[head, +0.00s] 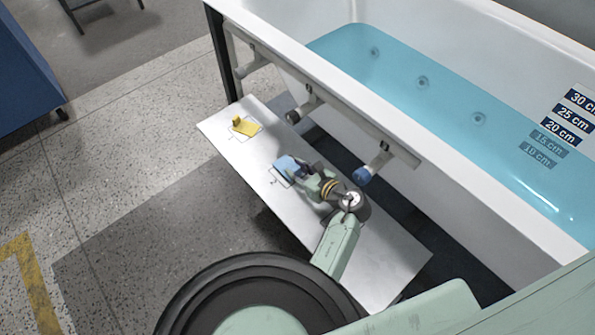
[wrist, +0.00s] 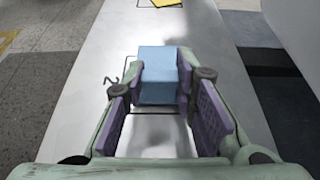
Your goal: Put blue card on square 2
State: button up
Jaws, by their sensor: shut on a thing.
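The blue card (wrist: 160,75) is between the two purple-padded fingers of my gripper (wrist: 163,92), which is shut on it. In the head view the blue card (head: 286,164) covers much of the outlined square 2 (head: 279,178), with part of the outline showing at its lower left. In the wrist view, the figure 2 (wrist: 110,80) and pieces of the outline show beside the card. I cannot tell whether the card touches the board or hangs just above it. In the head view my gripper (head: 301,171) partly hides the card's right side.
A yellow card (head: 246,127) lies on another outlined square farther along the white board (head: 370,255). The bathtub (head: 400,130) with a rail of pipe fittings (head: 315,98) stands close along the board's right side. The board's near end is bare.

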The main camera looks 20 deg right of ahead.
jog(key=shift+f, duration=0.65)
jog(key=o, duration=0.9)
jog(key=shift+f, duration=0.15)
jog(key=shift+o, duration=0.2)
jog(key=shift+r, duration=0.25)
jog(key=b+v, duration=0.1)
jog(key=v, duration=1.1)
jog(key=shift+f, duration=0.15)
